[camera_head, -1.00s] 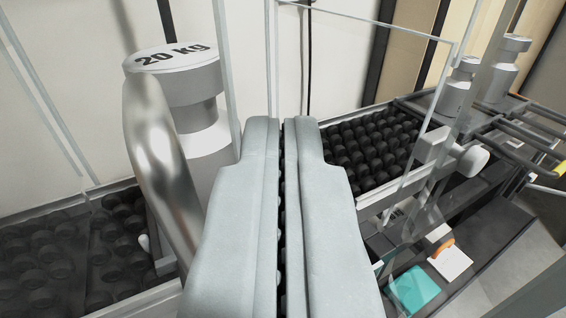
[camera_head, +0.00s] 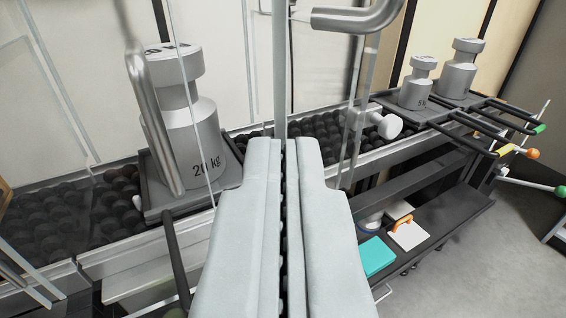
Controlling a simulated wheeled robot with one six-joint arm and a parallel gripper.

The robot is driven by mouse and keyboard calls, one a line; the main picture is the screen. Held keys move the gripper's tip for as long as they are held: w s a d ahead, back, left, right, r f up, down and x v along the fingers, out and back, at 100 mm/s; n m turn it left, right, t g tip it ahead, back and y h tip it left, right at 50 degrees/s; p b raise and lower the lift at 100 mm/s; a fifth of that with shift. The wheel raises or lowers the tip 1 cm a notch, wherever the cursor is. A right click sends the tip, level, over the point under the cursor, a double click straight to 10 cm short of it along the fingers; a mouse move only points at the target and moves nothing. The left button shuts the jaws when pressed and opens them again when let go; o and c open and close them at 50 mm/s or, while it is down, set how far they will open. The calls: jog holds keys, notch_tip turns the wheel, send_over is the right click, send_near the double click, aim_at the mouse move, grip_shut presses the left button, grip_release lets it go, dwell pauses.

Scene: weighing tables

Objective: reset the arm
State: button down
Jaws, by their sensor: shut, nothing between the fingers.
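My gripper (camera_head: 284,150) is in the lower middle of the view, its two pale grey fingers close together with only a narrow dark gap between them. It holds nothing. A 20 kg weight (camera_head: 196,125) stands upright on a grey tray (camera_head: 164,206) to the left of my gripper and beyond it. The fingers are apart from the weight in the picture. The fingers hide part of the roller conveyor behind them.
A curved metal handle (camera_head: 362,22) and glass-edged frames cross the view ahead. Black rollers (camera_head: 318,127) run across the back. Two smaller weights (camera_head: 418,84) (camera_head: 461,70) stand at right on a dark rack. A teal block (camera_head: 378,256) and white block (camera_head: 408,235) lie on a lower shelf (camera_head: 446,222).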

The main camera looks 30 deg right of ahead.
jog(key=s+a+r+n+t+y, duration=0.1)
jog(key=s+a+r+n+y, duration=0.2)
jog(key=s+r, duration=0.55)
jog(key=s+a+r+t+y, duration=0.25)
jog(key=s+a+r, duration=0.2)
jog(key=s, duration=0.65)
jog(key=s+a+n+g+y, duration=0.2)
jog(key=s+y, duration=0.1)
jog(key=s, duration=2)
jog(key=shift+s+r+n, duration=0.25)
jog(key=shift+s+n, duration=0.05)
jog(key=shift+s, duration=0.05)
